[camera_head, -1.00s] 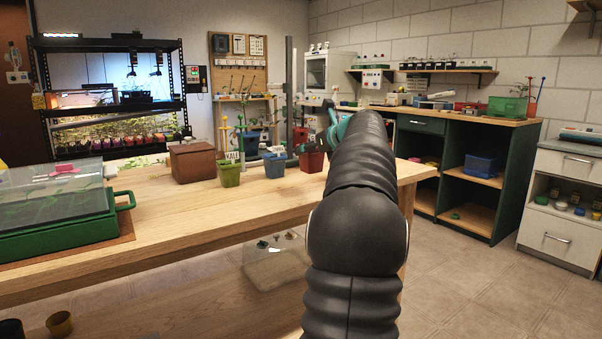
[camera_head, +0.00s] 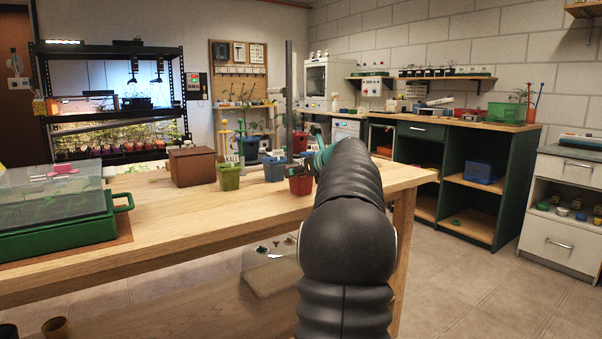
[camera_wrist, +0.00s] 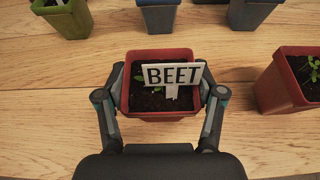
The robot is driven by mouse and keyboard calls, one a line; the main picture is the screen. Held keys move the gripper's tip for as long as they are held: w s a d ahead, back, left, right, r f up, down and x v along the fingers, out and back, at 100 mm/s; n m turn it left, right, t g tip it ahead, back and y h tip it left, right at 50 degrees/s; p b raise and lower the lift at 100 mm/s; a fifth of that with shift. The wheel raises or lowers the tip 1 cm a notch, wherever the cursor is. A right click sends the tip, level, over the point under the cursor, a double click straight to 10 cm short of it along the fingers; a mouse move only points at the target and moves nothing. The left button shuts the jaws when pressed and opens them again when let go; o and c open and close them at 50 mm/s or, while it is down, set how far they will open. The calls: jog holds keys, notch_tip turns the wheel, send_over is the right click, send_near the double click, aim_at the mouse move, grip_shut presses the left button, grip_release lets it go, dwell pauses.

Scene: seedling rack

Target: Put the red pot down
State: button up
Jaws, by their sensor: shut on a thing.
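The red pot (camera_head: 300,186) with dark soil, small seedlings and a white BEET label (camera_wrist: 173,74) is between the fingers of my gripper (camera_wrist: 165,88). The fingers are shut on its two sides. It is upright, at or very close to the wooden bench top (camera_head: 200,208); I cannot tell whether its base touches. My arm partly hides the gripper in the head view. A second red pot (camera_wrist: 292,82), with a seedling, stands apart to the right in the wrist view and farther back in the head view (camera_head: 300,142).
A green pot (camera_head: 229,177), a slate-blue pot (camera_head: 274,169) and a blue pot (camera_head: 249,146) stand close by on the bench. A brown box (camera_head: 195,167) and a green covered tray (camera_head: 60,232) stand to the left. The bench's front strip is clear.

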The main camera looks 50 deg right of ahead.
jog(key=o, duration=1.2)
jog(key=shift+f, duration=0.1)
jog(key=shift+r, duration=0.25)
jog(key=v, duration=1.2)
jog(key=shift+a, duration=0.1)
